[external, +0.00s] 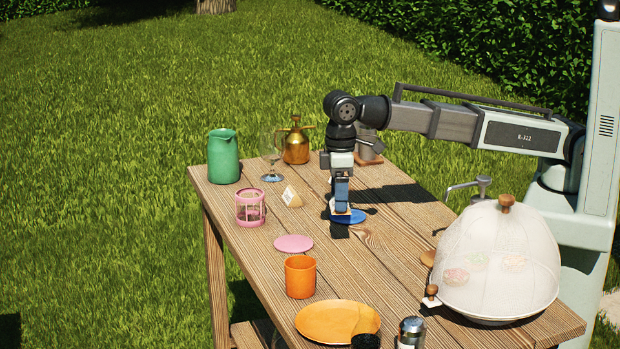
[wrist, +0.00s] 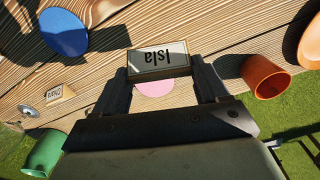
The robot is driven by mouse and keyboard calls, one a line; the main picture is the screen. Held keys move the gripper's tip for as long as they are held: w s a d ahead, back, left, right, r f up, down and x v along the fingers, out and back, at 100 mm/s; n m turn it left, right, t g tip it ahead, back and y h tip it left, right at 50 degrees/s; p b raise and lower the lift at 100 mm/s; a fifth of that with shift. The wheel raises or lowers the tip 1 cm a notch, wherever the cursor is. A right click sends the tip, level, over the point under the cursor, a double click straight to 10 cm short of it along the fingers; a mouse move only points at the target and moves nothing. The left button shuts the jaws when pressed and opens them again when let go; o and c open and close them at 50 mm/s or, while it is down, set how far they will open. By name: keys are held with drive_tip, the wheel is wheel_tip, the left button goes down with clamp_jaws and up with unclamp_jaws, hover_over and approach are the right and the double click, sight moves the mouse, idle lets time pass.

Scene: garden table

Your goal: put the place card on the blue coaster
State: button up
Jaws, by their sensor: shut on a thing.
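My gripper (external: 341,206) is shut on a place card (wrist: 158,59) that reads "Isla", gripped at its two ends between the fingers in the wrist view. In the external view only a small pale part of this card shows at the fingertips. The blue coaster (external: 352,217) lies flat on the table, partly hidden by my gripper in the external view. In the wrist view the blue coaster (wrist: 63,33) is bare and lies to the upper left of the held card, apart from it.
A second place card (external: 291,197) stands left of my gripper. A pink coaster (external: 293,243), pink lantern (external: 250,208), orange cup (external: 300,277), green jug (external: 224,157), glass (external: 272,165) and brass sprayer (external: 296,144) stand around. A mesh dome (external: 497,260) covers food at the right.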

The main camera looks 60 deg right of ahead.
drive_tip(key=w+d+m, duration=0.1)
drive_tip(key=w+d, duration=0.2)
drive_tip(key=d, duration=0.6)
drive_tip(key=w+d, duration=0.3)
drive_tip(key=d, duration=0.5)
drive_tip(key=shift+s+d+f+n, duration=0.15)
drive_tip(key=shift+f+n, duration=0.55)
drive_tip(key=shift+f, duration=0.9)
drive_tip(key=shift+s+f+n, duration=0.1)
drive_tip(key=shift+f+n, duration=0.6)
drive_tip(key=shift+f, duration=0.9)
drive_tip(key=shift+s+d+f+n, duration=0.15)
drive_tip(key=shift+f+n, duration=0.55)
drive_tip(key=shift+f, duration=0.9)
drive_tip(key=shift+a+f, duration=0.1)
drive_tip(key=shift+f, duration=0.05)
drive_tip(key=o, duration=1)
drive_tip(key=shift+o, duration=0.2)
wheel_tip(320, 180, up, 12)
